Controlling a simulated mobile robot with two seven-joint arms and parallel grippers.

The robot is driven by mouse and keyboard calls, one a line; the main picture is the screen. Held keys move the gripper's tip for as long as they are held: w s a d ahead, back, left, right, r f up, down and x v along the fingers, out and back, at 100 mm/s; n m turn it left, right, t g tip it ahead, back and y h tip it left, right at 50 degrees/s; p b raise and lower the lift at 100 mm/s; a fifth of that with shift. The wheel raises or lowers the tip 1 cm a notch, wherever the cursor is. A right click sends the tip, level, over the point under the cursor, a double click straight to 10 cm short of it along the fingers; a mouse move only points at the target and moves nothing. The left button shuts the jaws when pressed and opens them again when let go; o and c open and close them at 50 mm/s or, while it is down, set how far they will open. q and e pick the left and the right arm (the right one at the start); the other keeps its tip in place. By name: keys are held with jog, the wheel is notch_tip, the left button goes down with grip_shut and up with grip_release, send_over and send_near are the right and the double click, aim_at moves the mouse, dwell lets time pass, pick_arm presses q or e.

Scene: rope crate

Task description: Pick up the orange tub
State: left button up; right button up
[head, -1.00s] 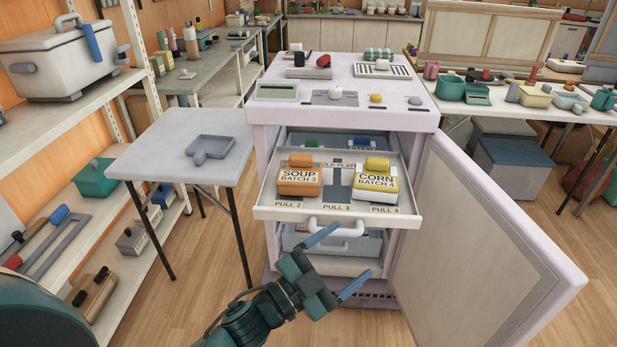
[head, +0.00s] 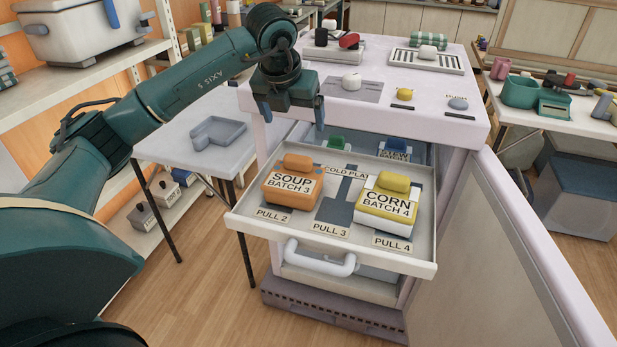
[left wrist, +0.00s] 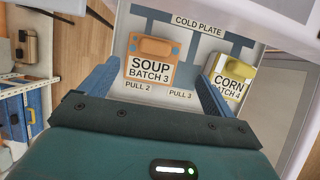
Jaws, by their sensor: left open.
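The orange tub (head: 293,183), labelled SOUP BATCH 3, sits on the left of the pulled-out drawer (head: 250,221), behind the PULL 2 label. It also shows in the left wrist view (left wrist: 152,62), roughly between the two fingers. My left gripper (head: 291,118) is open and empty, pointing down above the back of the drawer, higher than the tub and apart from it. Its blue fingers also show in the left wrist view (left wrist: 152,92). My right gripper is not in view.
A yellow tub (head: 386,204), labelled CORN BATCH 4, sits to the right in the same drawer. The white cabinet top (head: 420,115) overhangs the drawer's back. A grey side table (head: 190,175) with a shallow grey tray (head: 217,133) stands left. The cabinet door (head: 500,260) is open at right.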

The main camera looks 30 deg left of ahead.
pick_arm(q)
send_near(299, 154)
notch_tip(299, 154, down, 2)
jog(key=shift+w+p+x, duration=0.15)
jog(key=shift+p+x, duration=0.05)
jog(key=shift+x, duration=1.45)
jog(key=shift+w+p+x, duration=0.15)
jog(key=shift+p+x, duration=0.05)
jog(key=shift+x, duration=1.5)
jog(key=shift+r, duration=0.1)
jog(key=shift+c, duration=0.2)
jog(key=shift+a+r, duration=0.1)
jog(key=c, duration=1.2)
